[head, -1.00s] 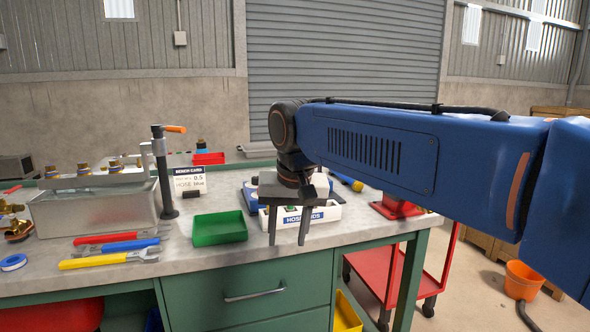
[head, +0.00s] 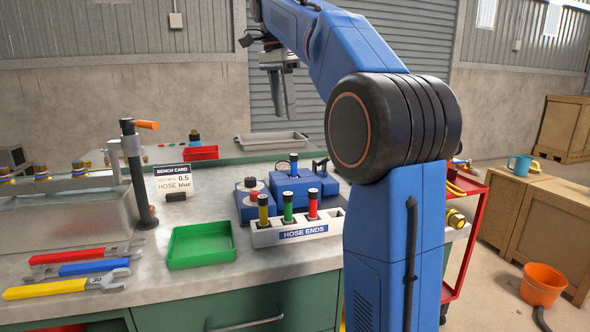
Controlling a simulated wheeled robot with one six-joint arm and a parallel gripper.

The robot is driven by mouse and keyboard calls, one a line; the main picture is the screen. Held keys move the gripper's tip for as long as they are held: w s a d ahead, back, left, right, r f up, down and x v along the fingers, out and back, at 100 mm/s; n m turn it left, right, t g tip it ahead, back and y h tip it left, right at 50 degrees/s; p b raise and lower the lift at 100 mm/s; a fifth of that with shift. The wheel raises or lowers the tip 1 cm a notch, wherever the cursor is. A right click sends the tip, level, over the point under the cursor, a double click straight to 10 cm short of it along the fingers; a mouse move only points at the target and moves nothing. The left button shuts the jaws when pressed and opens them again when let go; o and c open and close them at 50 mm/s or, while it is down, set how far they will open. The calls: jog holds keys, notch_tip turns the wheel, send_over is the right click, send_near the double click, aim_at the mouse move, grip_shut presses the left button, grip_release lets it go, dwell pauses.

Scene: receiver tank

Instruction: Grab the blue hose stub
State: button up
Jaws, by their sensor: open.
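A blue-banded hose stub with a black top (head: 293,164) stands upright on the blue block (head: 300,187) behind the hose rack. My gripper (head: 281,110) hangs pointing down, high above and behind the rack in the picture. Its jaws are open and I see nothing between them. It is apart from the stub. The white rack marked HOSE ENDS (head: 297,231) holds a yellow stub (head: 263,210), a green stub (head: 288,206) and a red stub (head: 312,205), all upright. A bench card (head: 178,181) reads HOSE blue.
A green tray (head: 201,246) lies left of the rack. Spanners (head: 70,284) lie at the bench's left, near a black post with an orange handle (head: 137,170). A red tray (head: 201,153) and a grey tray (head: 271,140) are behind. My arm hides the bench's right part.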

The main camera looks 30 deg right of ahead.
aim_at(293, 155)
jog(key=d+f, duration=0.1)
jog(key=f, duration=0.4)
jog(key=d+f, duration=0.1)
jog(key=f, duration=0.5)
jog(key=d+f, duration=0.1)
jog(key=f, duration=0.5)
jog(key=shift+w+d, duration=0.2)
jog(key=shift+w, duration=0.05)
jog(key=shift+r, duration=0.1)
grip_shut()
jog(key=shift+r, duration=0.1)
